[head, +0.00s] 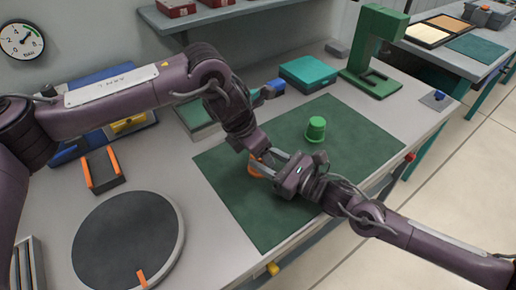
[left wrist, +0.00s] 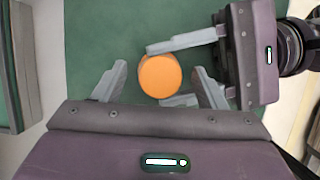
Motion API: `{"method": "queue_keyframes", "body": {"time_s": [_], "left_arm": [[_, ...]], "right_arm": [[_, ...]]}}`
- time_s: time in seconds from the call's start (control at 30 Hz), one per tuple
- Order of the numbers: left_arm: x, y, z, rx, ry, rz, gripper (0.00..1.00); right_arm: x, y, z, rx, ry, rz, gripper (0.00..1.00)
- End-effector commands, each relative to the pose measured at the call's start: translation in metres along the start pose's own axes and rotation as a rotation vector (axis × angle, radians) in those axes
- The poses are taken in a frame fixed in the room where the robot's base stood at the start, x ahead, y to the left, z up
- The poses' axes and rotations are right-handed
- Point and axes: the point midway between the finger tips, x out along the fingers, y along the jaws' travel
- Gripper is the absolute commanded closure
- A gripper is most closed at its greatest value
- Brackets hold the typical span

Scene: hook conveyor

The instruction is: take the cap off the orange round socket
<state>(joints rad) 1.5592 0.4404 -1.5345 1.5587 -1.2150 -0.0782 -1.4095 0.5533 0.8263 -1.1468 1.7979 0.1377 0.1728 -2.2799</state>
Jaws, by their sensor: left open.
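The orange round socket (head: 254,169) is on the dark green mat, mostly hidden by my grippers in the head view. In the left wrist view its round orange top (left wrist: 160,76) shows from above; I cannot make out a seam between cap and socket. My left gripper (left wrist: 158,68) is open above it, with one finger on each side and gaps between. My right gripper (left wrist: 165,74) comes in from the right, with its fingers along two opposite sides of the orange piece and seemingly touching it. In the head view the right gripper (head: 265,163) lies low over the mat.
A green capped piece (head: 316,129) stands on the mat (head: 270,225) behind my right gripper. A round dark turntable (head: 125,240) is at the front left. A green press-like stand (head: 375,60) and a teal box (head: 308,73) are at the back. The mat's front is clear.

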Motion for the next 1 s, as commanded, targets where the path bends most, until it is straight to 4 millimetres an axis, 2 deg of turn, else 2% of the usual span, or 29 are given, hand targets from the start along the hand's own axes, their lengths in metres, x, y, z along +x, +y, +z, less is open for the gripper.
{"method": "queue_keyframes", "body": {"time_s": [0.23, 0.7, 0.83, 1.0], "left_arm": [[-0.011, 0.0, 0.001, 0.0, -0.002, 0.001, 0.35], [-0.095, 0.0, 0.001, 0.0, -0.003, 0.002, 0.35], [-0.11, 0.0, 0.001, 0.001, -0.002, 0.0, 0.35], [-0.119, 0.0, 0.0, 0.001, -0.001, 0.001, 0.35]], "right_arm": [[0.0, 0.0, 0.001, 0.0, -0.001, 0.001, 0.98], [0.0, 0.0, 0.0, 0.0, -0.001, 0.001, 0.98], [0.0, 0.0, 0.0, 0.0, -0.001, 0.001, 0.98], [0.0, 0.0, 0.001, 0.0, -0.001, 0.001, 0.98]]}}
